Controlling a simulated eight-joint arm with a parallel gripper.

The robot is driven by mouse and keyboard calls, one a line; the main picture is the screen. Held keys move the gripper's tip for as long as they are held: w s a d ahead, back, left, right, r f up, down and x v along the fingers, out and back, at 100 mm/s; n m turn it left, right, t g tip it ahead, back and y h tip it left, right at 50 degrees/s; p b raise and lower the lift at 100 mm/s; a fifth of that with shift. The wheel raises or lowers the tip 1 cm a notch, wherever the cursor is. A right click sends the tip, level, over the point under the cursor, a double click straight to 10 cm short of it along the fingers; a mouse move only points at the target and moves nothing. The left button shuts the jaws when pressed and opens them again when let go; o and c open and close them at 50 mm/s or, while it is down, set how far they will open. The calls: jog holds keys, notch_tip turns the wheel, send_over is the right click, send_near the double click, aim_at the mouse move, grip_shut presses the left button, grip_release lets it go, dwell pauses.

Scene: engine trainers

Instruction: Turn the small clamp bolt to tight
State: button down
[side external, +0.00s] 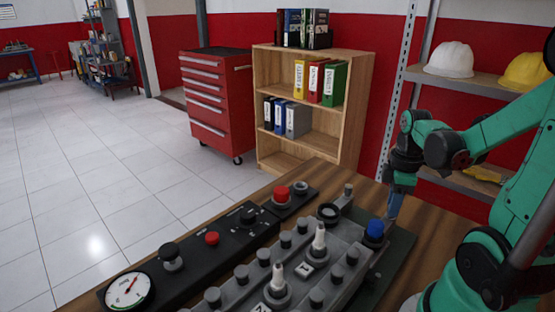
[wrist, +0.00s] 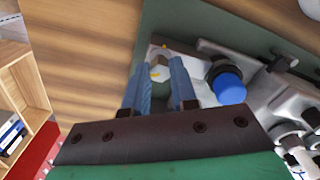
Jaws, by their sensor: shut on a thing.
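The small clamp bolt (wrist: 158,70) is a pale hex head with yellow marks, and it shows in the wrist view between my gripper's two blue-grey fingers. My gripper (wrist: 161,66) is shut on it, one finger on each side. In the side external view my gripper (side external: 391,214) points down just behind and right of the blue cap, and the bolt is hidden there. The blue cap (side external: 375,229) stands on the grey engine block (side external: 345,283); it also shows right of the fingers in the wrist view (wrist: 229,88).
A dark panel (side external: 232,238) with a red-needle gauge (side external: 127,291), red buttons and black knobs lies left of the block. Several grey studs and two white-tipped plugs rise from the block. The wooden table (side external: 430,236) is bare to the right.

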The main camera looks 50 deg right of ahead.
jog(key=m, duration=0.5)
jog(key=shift+m, duration=0.3)
jog(key=m, duration=1.2)
jog(key=shift+m, duration=0.3)
jog(key=m, duration=0.5)
jog(key=shift+m, duration=0.3)
jog(key=c, duration=0.7)
grip_release()
